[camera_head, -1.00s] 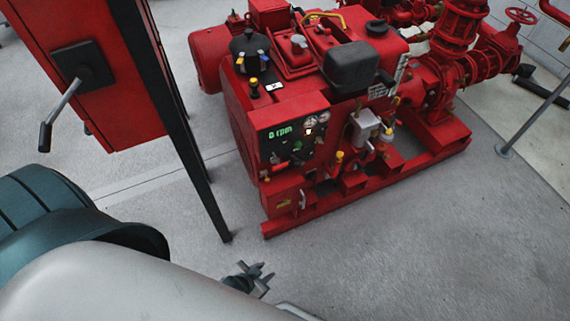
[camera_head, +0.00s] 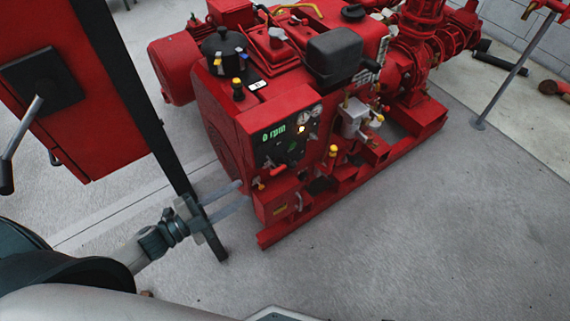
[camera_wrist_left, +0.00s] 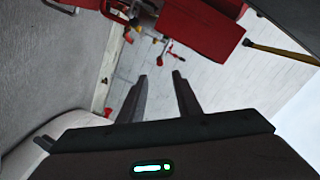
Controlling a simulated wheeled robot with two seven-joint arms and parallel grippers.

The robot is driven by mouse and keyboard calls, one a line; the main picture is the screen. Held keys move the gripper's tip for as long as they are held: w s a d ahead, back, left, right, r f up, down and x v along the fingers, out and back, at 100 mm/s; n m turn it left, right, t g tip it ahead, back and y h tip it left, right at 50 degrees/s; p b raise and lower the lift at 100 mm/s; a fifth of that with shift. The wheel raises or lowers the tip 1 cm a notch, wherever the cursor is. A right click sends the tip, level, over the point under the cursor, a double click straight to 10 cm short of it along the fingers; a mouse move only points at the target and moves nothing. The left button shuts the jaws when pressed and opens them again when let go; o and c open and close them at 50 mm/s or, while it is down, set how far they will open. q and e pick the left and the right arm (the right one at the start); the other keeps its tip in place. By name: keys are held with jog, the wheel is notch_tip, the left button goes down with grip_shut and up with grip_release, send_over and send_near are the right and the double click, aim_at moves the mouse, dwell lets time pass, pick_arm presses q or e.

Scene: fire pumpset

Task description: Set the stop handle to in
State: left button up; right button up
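The red pump engine carries a dark control panel (camera_head: 287,140) with a green "0 rpm" display in the head view. A small red handle (camera_head: 278,170) sticks out at the panel's lower left; it may be the stop handle, but I can read no label. Whether it is in or out is unclear. My left gripper (camera_head: 243,194) is open and empty, its fingers pointing right toward the engine's front, below and left of that handle and apart from it. In the left wrist view the open fingers (camera_wrist_left: 160,76) have nothing between them. My right gripper is out of view.
A red cabinet (camera_head: 100,130) with a grey lever (camera_head: 22,140) stands at the left on a black post (camera_head: 150,130), close to my left arm. A red base rail (camera_head: 350,185) runs under the engine. Grey floor is clear at the lower right.

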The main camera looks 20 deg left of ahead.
aim_at(283, 166)
pick_arm(q)
jog(key=shift+w, duration=0.1)
